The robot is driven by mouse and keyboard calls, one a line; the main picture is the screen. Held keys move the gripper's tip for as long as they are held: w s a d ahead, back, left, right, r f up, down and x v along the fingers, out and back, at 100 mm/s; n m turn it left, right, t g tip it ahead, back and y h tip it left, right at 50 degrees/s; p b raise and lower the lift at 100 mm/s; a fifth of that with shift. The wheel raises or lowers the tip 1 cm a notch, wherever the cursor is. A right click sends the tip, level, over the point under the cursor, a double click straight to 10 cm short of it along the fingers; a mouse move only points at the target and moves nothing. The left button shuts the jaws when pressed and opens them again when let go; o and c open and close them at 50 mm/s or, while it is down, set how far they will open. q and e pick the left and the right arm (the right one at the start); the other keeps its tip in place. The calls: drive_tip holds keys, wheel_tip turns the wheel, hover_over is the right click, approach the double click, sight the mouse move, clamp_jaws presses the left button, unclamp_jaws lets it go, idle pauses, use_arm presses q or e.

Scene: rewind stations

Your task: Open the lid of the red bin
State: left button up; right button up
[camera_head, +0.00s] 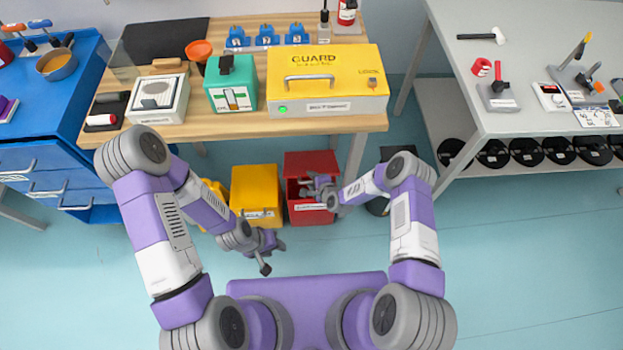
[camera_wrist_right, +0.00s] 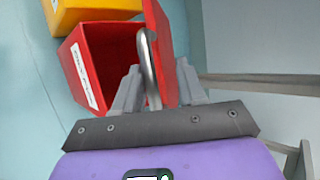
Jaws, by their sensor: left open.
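The red bin (camera_head: 312,216) stands on the floor below the wooden table, with a white label on its front. In the right wrist view the red bin (camera_wrist_right: 83,70) shows its dark inside, and its red lid (camera_wrist_right: 159,32) is raised. A silver handle (camera_wrist_right: 144,50) on the lid is between the fingers of my right gripper (camera_wrist_right: 157,85). I cannot tell whether they clamp it. In the head view my right gripper (camera_head: 318,188) is at the bin and hides part of it. My left gripper (camera_head: 266,252) is open and empty, low in front of the yellow bin.
A yellow bin (camera_head: 255,188) stands directly left of the red one. The wooden table (camera_head: 230,127) is above and behind, bearing a yellow case (camera_head: 345,98). A grey table (camera_head: 455,70) with black spools (camera_head: 493,153) underneath is at right. The floor at lower right is clear.

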drive_tip(key=p+v, duration=0.1)
drive_tip(key=v, duration=0.5)
drive_tip(key=shift+s+d+r+p, duration=0.2)
drive_tip(key=shift+s+r+p, duration=0.1)
drive_tip(key=shift+p, duration=0.1)
drive_tip(key=s+d+r+n+g, duration=0.1)
drive_tip(key=s+r+n+g, duration=0.25)
drive_tip(key=s, duration=0.45)
drive_tip(key=s+d+r+n+g, duration=0.1)
drive_tip(key=s+r+n+g, duration=0.15)
drive_tip(key=s+n, duration=0.35)
drive_tip(key=s+d+r+n+g, duration=0.1)
drive_tip(key=s+r+n+g, duration=0.25)
drive_tip(key=s, duration=0.55)
drive_tip(key=w+a+f+m+t+b, duration=0.1)
drive_tip(key=w+f+m+b, duration=0.4)
drive_tip(key=w+f, duration=0.6)
drive_tip(key=w+a+f+m+t+b, duration=0.1)
drive_tip(key=w+a+f+m+b, duration=0.3)
drive_tip(key=w+f+m, duration=0.5)
wheel_tip(320, 180, down, 8)
drive_tip(key=w+b, duration=0.2)
drive_tip(key=shift+w+a+m, duration=0.15)
drive_tip(key=shift+w+m, duration=0.15)
drive_tip(key=shift+m, duration=0.1)
